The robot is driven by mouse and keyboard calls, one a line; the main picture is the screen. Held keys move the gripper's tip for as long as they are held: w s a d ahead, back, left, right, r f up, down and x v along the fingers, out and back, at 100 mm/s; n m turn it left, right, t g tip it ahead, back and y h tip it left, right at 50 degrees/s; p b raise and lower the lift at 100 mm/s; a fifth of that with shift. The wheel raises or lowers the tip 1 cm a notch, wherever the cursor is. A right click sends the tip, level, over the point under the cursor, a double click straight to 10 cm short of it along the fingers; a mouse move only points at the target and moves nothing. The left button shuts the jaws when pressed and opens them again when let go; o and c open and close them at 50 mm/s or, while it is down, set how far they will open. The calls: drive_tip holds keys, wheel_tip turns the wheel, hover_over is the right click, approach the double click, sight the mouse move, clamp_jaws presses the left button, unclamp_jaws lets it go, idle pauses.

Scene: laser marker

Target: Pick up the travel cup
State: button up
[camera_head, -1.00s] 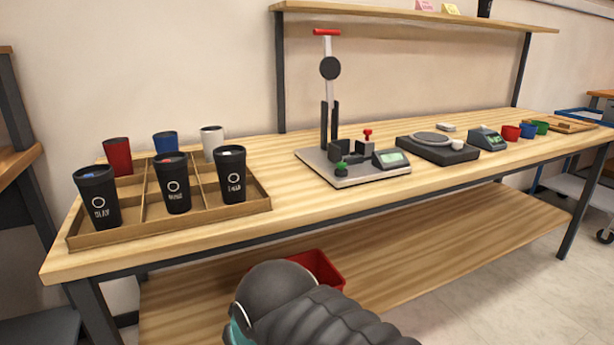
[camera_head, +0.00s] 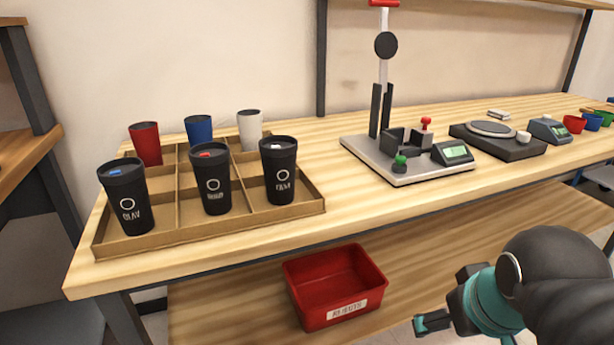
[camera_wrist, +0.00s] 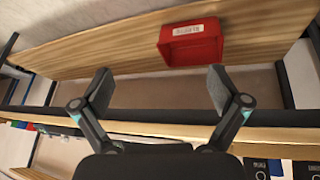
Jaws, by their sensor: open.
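Three black travel cups with dark lids and white print stand upright in the front row of a divided cardboard tray (camera_head: 150,238): the left cup (camera_head: 126,198), the middle cup (camera_head: 211,182) and the right cup (camera_head: 279,172). Behind them stand a red cup (camera_head: 145,144), a blue cup (camera_head: 198,129) and a white cup (camera_head: 250,130). My gripper (camera_wrist: 158,88) is open and empty in the wrist view, with its fingers wide apart. In the head view, my arm is at the lower right, in front of the workbench and away from the cups.
A red bin (camera_head: 335,290) sits on the lower shelf and also shows in the wrist view (camera_wrist: 191,45). A press stand (camera_head: 405,165), a flat turntable device (camera_head: 497,138) and a small meter (camera_head: 549,131) stand on the workbench (camera_head: 350,210). Bare bench lies between tray and press.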

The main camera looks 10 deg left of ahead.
drive_tip(key=w+a+r+n+p, duration=0.1)
drive_tip(key=w+a+r+n, duration=0.5)
drive_tip(key=r+n, duration=0.3)
drive_tip(key=w+a+r+n, duration=0.6)
drive_tip(key=r+n, duration=0.2)
drive_tip(key=r, duration=0.2)
drive_tip(key=w+a+r+n, duration=0.1)
drive_tip(key=a+r+n, duration=0.4)
drive_tip(key=a+n, duration=0.35)
drive_tip(key=w+a+r+n, duration=0.1)
drive_tip(key=a+r+n, duration=0.4)
drive_tip(key=a+n, duration=0.4)
drive_tip(key=g+b, duration=0.1)
drive_tip(key=b, duration=0.1)
approach(278, 143)
drive_tip(key=f, duration=0.3)
drive_tip(key=shift+s+f+m, duration=0.3)
drive_tip(key=shift+s+m, duration=0.05)
drive_tip(key=shift+d+b+x, duration=0.15)
drive_tip(key=shift+b+x, duration=0.15)
drive_tip(key=shift+x, duration=1.05)
drive_tip(key=shift+d+b+x, duration=0.15)
drive_tip(key=shift+b+x, duration=0.1)
drive_tip(key=shift+x, duration=1.1)
drive_tip(key=shift+w+r, duration=0.1)
drive_tip(key=shift+w, duration=0.05)
drive_tip(key=c, duration=0.8)
